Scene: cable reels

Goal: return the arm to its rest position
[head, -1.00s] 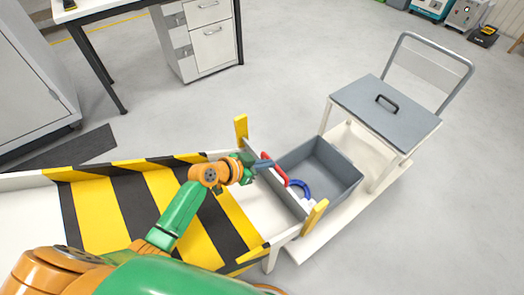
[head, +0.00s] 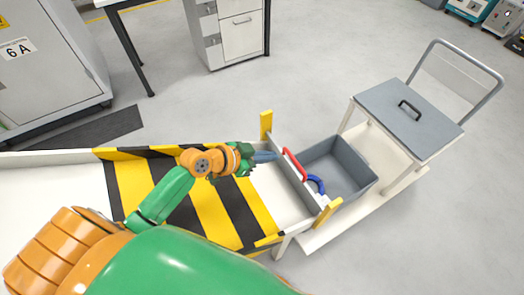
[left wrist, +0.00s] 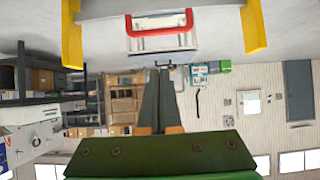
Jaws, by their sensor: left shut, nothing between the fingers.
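My left gripper (head: 268,156) is shut and empty above the far end of the striped table (head: 190,200). Its fingers lie close together in the left wrist view (left wrist: 160,100). The red handle (head: 295,165) is just right of the fingertips, with a gap between them. The red handle also shows at the top of the left wrist view (left wrist: 161,30). My right gripper is not in view.
A blue curved handle (head: 317,184) is beside the red one. A grey open bin (head: 362,184) stands on a cart past the table's end. Yellow posts (head: 266,124) flank that end. A grey lidded stand (head: 400,115) and a drawer cabinet (head: 240,38) stand farther off.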

